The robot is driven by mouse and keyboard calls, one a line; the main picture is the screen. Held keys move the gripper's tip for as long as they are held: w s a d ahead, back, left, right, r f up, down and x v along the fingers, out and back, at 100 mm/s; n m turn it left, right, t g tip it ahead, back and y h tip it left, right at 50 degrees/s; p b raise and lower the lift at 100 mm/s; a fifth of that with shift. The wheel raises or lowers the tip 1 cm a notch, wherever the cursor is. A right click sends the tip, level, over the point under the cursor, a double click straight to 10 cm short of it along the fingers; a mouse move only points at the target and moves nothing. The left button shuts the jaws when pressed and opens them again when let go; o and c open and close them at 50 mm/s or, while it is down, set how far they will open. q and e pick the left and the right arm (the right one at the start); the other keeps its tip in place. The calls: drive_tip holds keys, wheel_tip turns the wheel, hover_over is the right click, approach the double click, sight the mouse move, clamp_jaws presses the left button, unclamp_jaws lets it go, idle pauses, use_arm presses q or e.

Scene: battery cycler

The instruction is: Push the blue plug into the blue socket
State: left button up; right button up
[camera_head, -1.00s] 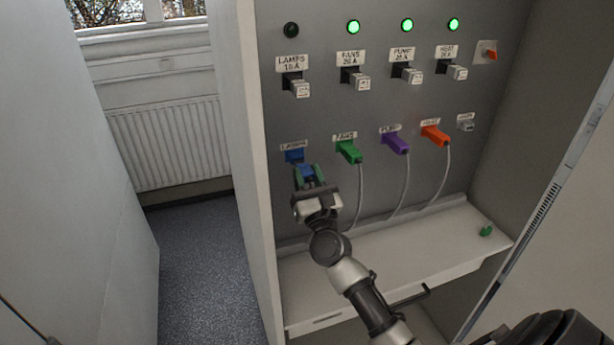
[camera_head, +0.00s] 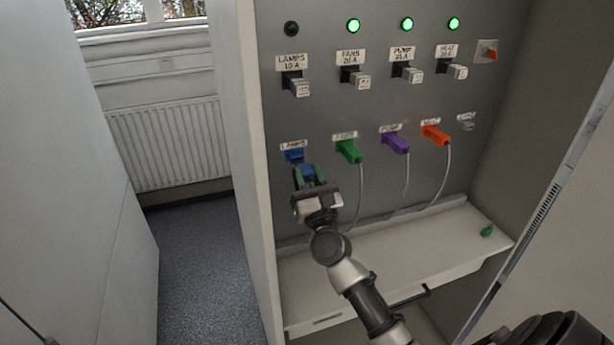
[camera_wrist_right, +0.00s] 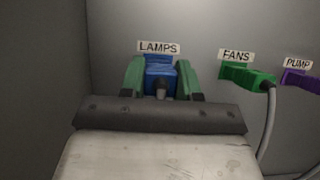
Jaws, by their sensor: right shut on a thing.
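The blue socket (camera_head: 293,156) is on the grey panel under the LAMPS label. It also shows in the right wrist view (camera_wrist_right: 158,60), partly hidden behind the blue plug. My right gripper (camera_head: 308,176) is shut on the blue plug (camera_wrist_right: 161,80), with a green-faced finger on each side of it. In the head view the blue plug (camera_head: 307,172) is just below and in front of the socket. In the wrist view the two line up, and I cannot tell whether they touch. My left gripper is not in view.
To the right, green (camera_head: 349,151), purple (camera_head: 396,143) and orange (camera_head: 436,135) plugs with grey cables sit in the panel. Switches and lamps are above; the leftmost lamp (camera_head: 291,29) is dark. A small green piece (camera_head: 487,231) lies on the shelf (camera_head: 400,257).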

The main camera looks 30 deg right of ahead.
drive_tip(key=shift+w+d+b, duration=0.2)
drive_tip(key=shift+w+b, duration=0.2)
drive_tip(key=shift+w, duration=0.3)
drive_tip(key=shift+w+d+b, duration=0.15)
drive_tip(key=shift+w+b, duration=0.25)
drive_tip(key=shift+w, duration=0.3)
idle(1.8)
drive_tip(key=o, duration=0.8)
drive_tip(key=shift+s, duration=0.1)
drive_tip(key=shift+f, duration=0.1)
drive_tip(key=b+v, duration=0.4)
drive_tip(key=v, duration=0.6)
drive_tip(key=shift+s, duration=0.3)
drive_tip(key=shift+a+f, duration=0.15)
